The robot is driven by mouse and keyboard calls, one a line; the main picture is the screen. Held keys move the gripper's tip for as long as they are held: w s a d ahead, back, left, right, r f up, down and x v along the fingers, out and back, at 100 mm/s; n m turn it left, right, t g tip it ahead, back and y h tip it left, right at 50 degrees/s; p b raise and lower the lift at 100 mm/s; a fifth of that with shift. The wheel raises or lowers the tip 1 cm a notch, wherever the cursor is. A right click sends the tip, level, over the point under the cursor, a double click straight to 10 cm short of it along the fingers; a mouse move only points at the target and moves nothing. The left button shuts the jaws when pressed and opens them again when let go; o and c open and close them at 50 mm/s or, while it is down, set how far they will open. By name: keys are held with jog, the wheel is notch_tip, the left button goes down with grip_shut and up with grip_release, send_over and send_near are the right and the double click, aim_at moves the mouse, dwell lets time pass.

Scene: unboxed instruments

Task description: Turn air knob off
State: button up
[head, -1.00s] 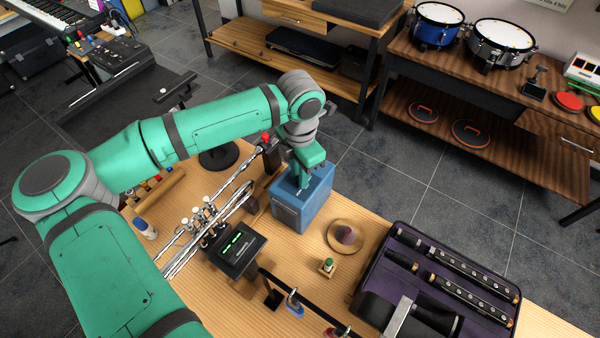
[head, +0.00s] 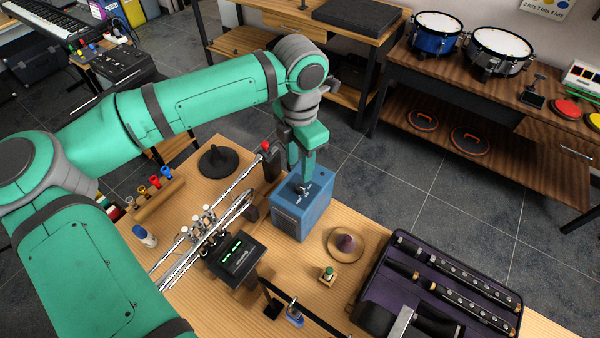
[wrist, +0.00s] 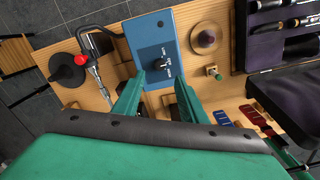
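A blue box (head: 305,212) stands on the wooden table, with a dark knob (head: 303,187) and white markings on its top panel. In the wrist view the knob (wrist: 160,63) shows near the top middle, its pointer angled toward the lower right. My gripper (head: 307,166) is above the box in the head view, fingers pointing down. In the wrist view my gripper (wrist: 158,84) is open and empty, with one green finger on each side below the knob. The fingers look apart from the knob; the exact height gap is unclear.
A black cone stand (head: 217,160) is behind.

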aim_at(300, 186)
jog(key=shift+r, duration=1.3)
jog(key=shift+f, duration=0.1)
notch_tip(300, 186, down, 11)
jog(key=shift+r, duration=0.15)
jog(key=shift+r, duration=0.1)
jog(key=m, duration=0.5)
jog(key=shift+m, duration=0.3)
jog(key=m, duration=0.6)
jog(key=shift+r+m, duration=0.1)
jog(key=shift+m, duration=0.2)
jog(key=shift+r, duration=3.6)
